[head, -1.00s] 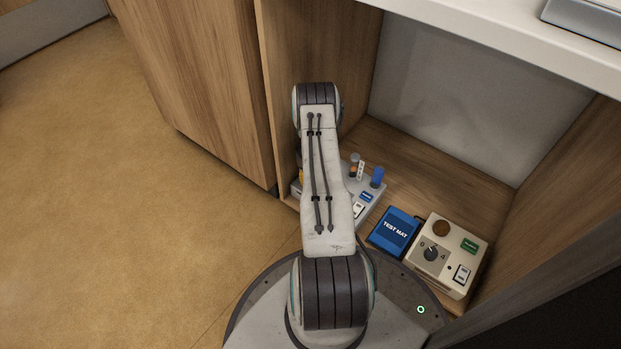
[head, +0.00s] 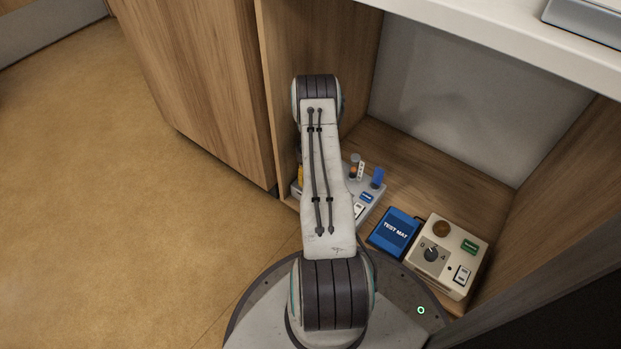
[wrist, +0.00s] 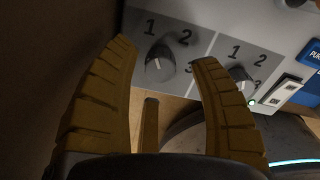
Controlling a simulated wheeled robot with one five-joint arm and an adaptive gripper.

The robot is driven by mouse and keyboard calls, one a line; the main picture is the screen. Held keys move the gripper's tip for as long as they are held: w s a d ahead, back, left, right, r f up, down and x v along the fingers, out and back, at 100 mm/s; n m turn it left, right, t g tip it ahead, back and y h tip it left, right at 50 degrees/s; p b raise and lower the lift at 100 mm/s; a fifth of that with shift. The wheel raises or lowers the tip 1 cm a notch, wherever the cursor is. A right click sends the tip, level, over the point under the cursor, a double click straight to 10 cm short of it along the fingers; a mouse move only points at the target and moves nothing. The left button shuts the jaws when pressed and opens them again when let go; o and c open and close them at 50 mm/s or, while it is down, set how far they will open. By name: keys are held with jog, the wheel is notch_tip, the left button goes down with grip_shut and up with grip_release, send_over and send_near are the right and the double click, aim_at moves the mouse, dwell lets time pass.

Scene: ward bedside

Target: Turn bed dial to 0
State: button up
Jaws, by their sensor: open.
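In the wrist view, a grey panel (wrist: 213,43) carries two dark round dials. The left dial (wrist: 160,66) has printed 1 and 2 above it and a white pointer line. The right dial (wrist: 241,84) has 1, 2 and 3 around it. No 0 is readable, and I cannot tell which dial is the bed dial. My gripper (wrist: 163,52) is open, its yellow fingers spread to either side of the left dial. The dial lies between the fingertips; contact is unclear. In the head view the panel (head: 374,190) is partly hidden behind my arm.
A beige box (head: 450,282) with a dial (head: 432,254) marked 0 and 4 stands at the right of the cabinet floor. A blue test mat (head: 394,233) lies between it and the panel. Wooden cabinet walls and a white top (head: 490,45) enclose the space.

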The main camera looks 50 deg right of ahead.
notch_tip(320, 180, up, 10)
jog(key=shift+f, duration=0.2)
jog(key=shift+a, duration=0.1)
dwell(0.5)
